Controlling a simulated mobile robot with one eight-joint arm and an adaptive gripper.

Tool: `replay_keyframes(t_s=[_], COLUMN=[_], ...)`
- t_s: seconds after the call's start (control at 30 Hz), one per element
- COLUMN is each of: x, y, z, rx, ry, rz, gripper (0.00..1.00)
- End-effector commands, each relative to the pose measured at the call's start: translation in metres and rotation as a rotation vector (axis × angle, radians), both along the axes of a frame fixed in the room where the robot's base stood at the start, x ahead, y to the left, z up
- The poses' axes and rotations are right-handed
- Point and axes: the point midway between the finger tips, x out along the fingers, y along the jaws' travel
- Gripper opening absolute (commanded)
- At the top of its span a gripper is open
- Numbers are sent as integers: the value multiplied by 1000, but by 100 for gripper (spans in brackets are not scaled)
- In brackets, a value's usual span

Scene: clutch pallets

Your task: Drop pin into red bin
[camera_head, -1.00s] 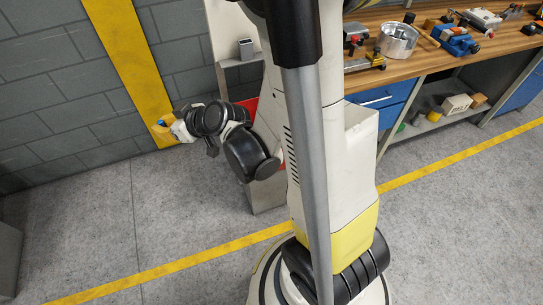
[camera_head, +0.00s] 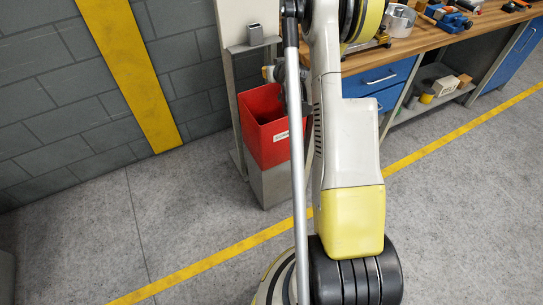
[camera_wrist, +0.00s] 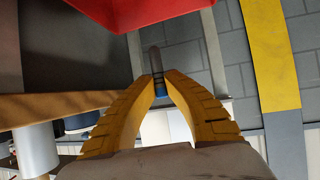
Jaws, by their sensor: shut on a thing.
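The red bin (camera_head: 268,148) stands upright on a grey block, left of my column in the head view; its open top faces up. Its red side also fills the top of the wrist view (camera_wrist: 150,12). My gripper (camera_head: 270,73) is small in the head view, near the bin's back rim and partly hidden by my own arm. In the wrist view its yellow fingers (camera_wrist: 159,86) are closed on the pin (camera_wrist: 155,62), a slim greyish rod with dark bands and a blue part between the fingers. The pin is apart from the bin's red side in that view.
A wooden workbench (camera_head: 415,42) with tools and blue drawers is at the right. The floor left of the bin is clear.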

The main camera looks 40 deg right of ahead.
Motion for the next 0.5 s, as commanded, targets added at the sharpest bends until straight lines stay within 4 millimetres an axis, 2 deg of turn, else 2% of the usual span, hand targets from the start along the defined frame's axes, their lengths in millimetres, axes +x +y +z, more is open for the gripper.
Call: replay_keyframes(t_s=[0.23, 0.5], x=[0, 0], y=[-5, -5], z=[-16, -50], rx=[-1, 0], ry=[-1, -1], rz=[-9, -8], gripper=[0, 0])
